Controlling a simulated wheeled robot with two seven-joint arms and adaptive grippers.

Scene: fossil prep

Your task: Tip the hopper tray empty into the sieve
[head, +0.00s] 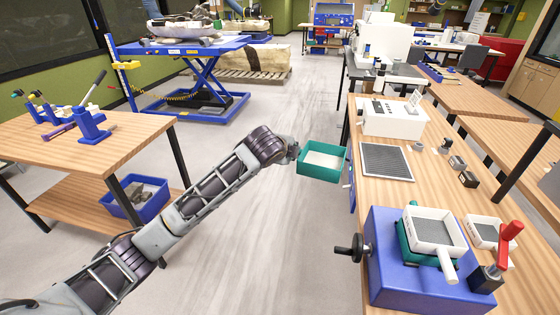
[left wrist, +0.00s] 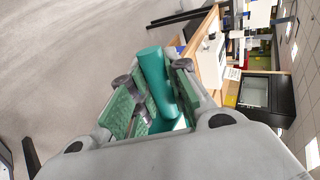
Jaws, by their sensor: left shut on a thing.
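The teal hopper tray (head: 321,174) hangs in the air in the head view, left of the right-hand bench. It looks about level, with pale material (head: 323,160) in it. My left gripper (head: 294,151) is at its left end. In the left wrist view my left gripper (left wrist: 155,98) is shut on the tray's teal round handle (left wrist: 157,78), one padded finger on each side. A white square sieve (head: 434,212) with grey mesh and a white handle sits on a blue machine (head: 385,262), over a teal part. The tray is apart from it. My right gripper is out of view.
A second white-framed sieve (head: 487,229) lies right of the machine, near a red-handled clamp (head: 510,231). A dark mesh panel (head: 387,162) and a white box device (head: 393,117) stand on the bench. The machine's black crank (head: 352,251) sticks out left. The floor between benches is clear.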

